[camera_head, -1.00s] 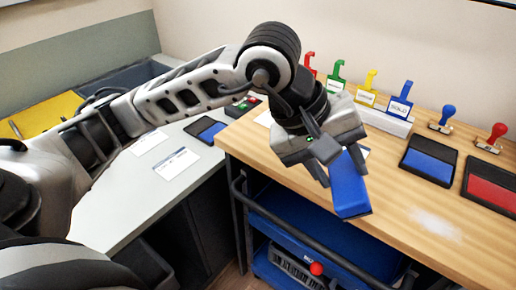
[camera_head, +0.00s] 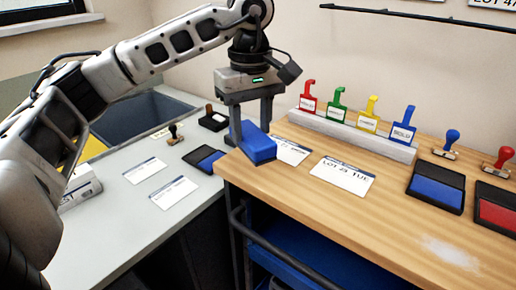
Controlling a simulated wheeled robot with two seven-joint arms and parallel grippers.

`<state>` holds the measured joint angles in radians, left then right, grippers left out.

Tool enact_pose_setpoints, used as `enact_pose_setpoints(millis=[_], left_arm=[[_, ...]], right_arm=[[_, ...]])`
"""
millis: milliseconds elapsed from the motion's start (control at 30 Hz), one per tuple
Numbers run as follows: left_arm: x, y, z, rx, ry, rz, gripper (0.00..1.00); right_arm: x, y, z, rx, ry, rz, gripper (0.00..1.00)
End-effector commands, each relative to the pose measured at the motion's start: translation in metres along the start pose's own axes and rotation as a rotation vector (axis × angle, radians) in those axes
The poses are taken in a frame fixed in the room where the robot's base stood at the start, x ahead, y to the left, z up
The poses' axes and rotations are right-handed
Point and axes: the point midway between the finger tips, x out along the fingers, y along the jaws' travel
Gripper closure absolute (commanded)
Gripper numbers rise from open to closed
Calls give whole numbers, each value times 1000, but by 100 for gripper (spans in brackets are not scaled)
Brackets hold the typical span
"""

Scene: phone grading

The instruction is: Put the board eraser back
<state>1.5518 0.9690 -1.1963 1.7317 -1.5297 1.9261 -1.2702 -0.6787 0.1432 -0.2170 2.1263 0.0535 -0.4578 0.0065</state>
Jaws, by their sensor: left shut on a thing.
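The board eraser (camera_head: 258,148) is a blue block. My left gripper (camera_head: 251,138) points down and is shut on it, with a finger on either side. The eraser is at the left back corner of the wooden table, at or just above the top; I cannot tell whether it touches. A pale chalky smudge (camera_head: 450,252) lies on the wooden table (camera_head: 320,225) at the front right. My right gripper is not in view.
White cards (camera_head: 343,177) lie right of the eraser. A rack (camera_head: 350,135) of coloured tags stands behind. Ink pads (camera_head: 436,188) and stamps (camera_head: 451,140) are at the right. A grey counter (camera_head: 140,225) with cards, a stamp and a pad adjoins at left.

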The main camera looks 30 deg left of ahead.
Motion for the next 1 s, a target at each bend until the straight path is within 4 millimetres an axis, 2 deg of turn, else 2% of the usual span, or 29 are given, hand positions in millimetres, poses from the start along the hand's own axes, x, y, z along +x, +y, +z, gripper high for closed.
enact_pose_setpoints(millis=[100, 200, 433, 633, 900, 933, 1000], left_arm=[[24, 13, -12, 0, -2, -5, 75], [38, 21, -21, 1, -1, -2, 75], [54, 30, -30, 2, -1, -1, 75], [81, 32, -32, 3, -1, -2, 75], [89, 32, -32, 3, -1, 1, 75], [89, 32, -32, 3, -1, 0, 54], [89, 32, -31, 3, -1, 0, 35]], right_arm=[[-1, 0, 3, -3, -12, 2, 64], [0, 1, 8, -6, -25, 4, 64], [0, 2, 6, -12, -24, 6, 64], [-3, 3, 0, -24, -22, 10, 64], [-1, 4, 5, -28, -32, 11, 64], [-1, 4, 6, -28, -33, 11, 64], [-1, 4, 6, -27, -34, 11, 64]])
